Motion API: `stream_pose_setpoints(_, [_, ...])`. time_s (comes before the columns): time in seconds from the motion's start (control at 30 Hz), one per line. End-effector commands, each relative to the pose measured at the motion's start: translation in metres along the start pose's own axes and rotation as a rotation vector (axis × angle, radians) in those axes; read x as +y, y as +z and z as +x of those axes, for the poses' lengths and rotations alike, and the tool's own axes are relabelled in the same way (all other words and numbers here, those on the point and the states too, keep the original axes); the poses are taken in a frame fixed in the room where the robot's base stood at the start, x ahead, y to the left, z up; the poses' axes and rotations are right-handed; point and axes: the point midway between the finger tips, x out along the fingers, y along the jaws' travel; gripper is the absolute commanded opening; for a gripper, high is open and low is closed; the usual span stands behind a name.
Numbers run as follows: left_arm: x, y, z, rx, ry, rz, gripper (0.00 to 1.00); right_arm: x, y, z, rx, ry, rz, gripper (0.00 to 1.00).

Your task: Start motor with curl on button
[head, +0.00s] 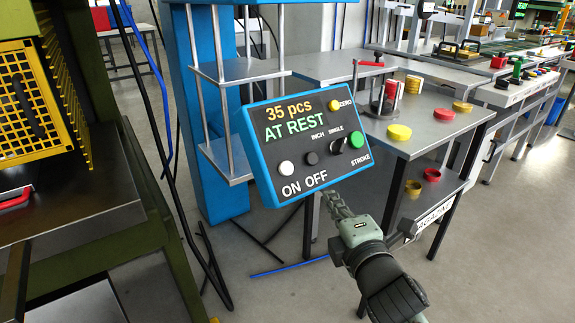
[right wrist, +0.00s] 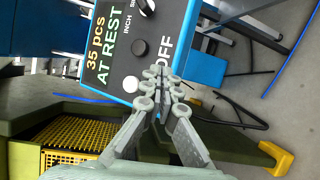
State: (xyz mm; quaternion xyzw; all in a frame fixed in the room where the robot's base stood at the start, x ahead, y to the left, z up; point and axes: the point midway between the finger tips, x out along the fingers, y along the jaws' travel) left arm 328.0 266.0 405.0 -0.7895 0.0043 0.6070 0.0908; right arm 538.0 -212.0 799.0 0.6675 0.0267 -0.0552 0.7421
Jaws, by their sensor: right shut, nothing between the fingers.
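The blue-framed control box (head: 303,147) has a dark face reading "35 pcs" and "AT REST". On it are a white button (head: 287,168) by the word ON, a black button (head: 312,158) by OFF, a dark selector knob (head: 338,147), a green button (head: 356,139) and a yellow button (head: 334,104). My right gripper (head: 330,193) is shut and empty, at the panel's lower edge. In the right wrist view its fingertips (right wrist: 158,73) cover the ON label, beside the white button (right wrist: 130,84); contact cannot be told. My left gripper is not in view.
A grey table (head: 432,138) with yellow and red round pieces stands right of the box. A blue column (head: 190,110) and rods stand behind it. A green machine with a yellow mesh guard (head: 15,97) is at left. Dark cables hang between machine and column.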

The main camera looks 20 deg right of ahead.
Motion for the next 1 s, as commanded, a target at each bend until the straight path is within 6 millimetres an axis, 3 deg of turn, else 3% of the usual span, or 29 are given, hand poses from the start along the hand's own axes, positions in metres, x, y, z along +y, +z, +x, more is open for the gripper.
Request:
stream_pose_setpoints(0.03, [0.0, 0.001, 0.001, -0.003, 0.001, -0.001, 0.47, 0.026, -0.004, -0.002, 0.012, 0.067, -0.075, 0.0])
stream_pose_setpoints(0.1, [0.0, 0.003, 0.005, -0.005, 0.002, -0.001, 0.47, 0.054, -0.01, -0.007, 0.021, 0.144, -0.171, 0.0])
stream_pose_setpoints(0.2, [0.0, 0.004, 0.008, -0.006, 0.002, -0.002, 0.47, 0.08, -0.015, -0.013, 0.024, 0.222, -0.267, 0.0])
stream_pose_setpoints(0.3, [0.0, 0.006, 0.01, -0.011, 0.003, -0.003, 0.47, 0.093, -0.018, -0.016, 0.022, 0.26, -0.316, 0.0])
stream_pose_setpoints(0.8, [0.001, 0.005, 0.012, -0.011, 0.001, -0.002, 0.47, 0.091, -0.02, -0.013, 0.022, 0.268, -0.327, 0.0])
stream_pose_setpoints(1.0, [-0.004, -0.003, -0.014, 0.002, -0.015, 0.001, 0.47, 0.081, -0.028, 0.004, 0.021, 0.268, -0.326, 0.0])
